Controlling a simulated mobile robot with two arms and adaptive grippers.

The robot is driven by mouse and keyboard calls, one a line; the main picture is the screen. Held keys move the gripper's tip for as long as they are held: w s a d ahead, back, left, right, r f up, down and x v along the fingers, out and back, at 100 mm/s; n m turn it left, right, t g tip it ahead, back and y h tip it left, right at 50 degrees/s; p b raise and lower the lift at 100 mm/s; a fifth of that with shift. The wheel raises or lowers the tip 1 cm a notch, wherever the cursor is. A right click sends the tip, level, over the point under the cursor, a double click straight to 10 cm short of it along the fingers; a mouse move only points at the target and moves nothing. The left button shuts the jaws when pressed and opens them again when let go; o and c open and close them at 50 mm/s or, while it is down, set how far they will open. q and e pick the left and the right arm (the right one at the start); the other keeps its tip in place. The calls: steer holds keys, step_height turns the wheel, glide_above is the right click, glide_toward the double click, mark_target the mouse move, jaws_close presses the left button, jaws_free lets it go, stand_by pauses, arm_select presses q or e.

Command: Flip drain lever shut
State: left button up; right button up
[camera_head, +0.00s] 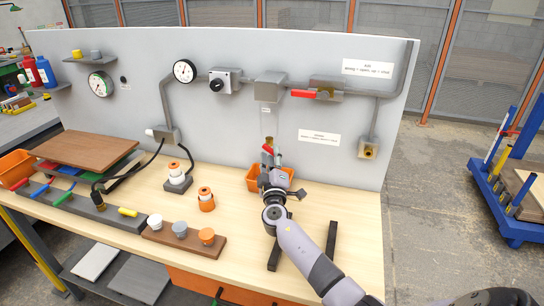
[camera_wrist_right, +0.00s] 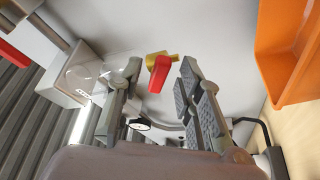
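The drain lever, a short red handle on a brass valve (camera_head: 268,141), is just above my right gripper in the head view. In the right wrist view the red drain lever (camera_wrist_right: 159,74) appears between the fingertips, with its brass body (camera_wrist_right: 165,57) behind it. My right gripper (camera_head: 272,160) is open, its two fingers (camera_wrist_right: 161,68) on either side of the lever with gaps showing. I cannot tell whether either finger touches it. The lever's exact angle is hard to tell. My left gripper is not in view.
A longer red lever (camera_head: 303,93) sits on the pipe above right. A grey unit (camera_head: 269,88) with a clear bowl (camera_wrist_right: 85,75) hangs above the drain valve. An orange bin (camera_head: 254,181) stands close below the gripper. Black bars (camera_head: 331,241) lie on the bench at right.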

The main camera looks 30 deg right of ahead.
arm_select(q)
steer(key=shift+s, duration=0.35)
arm_select(e)
steer(key=shift+c, duration=0.5)
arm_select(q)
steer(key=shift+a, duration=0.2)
arm_select(e)
jaws_close()
steer(key=shift+s+r+n+y+p, duration=0.2)
steer(key=shift+n+y+p, duration=0.3)
steer(key=shift+n+p, duration=0.4)
steer(key=n+p, duration=0.2)
steer(key=p, duration=0.1)
steer(key=r+n+g+y+p, duration=0.1)
steer(key=n+p, duration=0.1)
steer(key=p, duration=0.1)
steer(key=shift+d+r, duration=0.1)
steer(key=shift+r, duration=0.05)
arm_select(q)
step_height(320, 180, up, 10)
steer(key=p, duration=0.2)
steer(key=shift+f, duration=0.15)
arm_select(e)
steer(key=shift+n+g, duration=0.3)
steer(key=shift+n, duration=0.5)
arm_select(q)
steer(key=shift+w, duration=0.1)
arm_select(e)
steer(key=shift+y, duration=0.3)
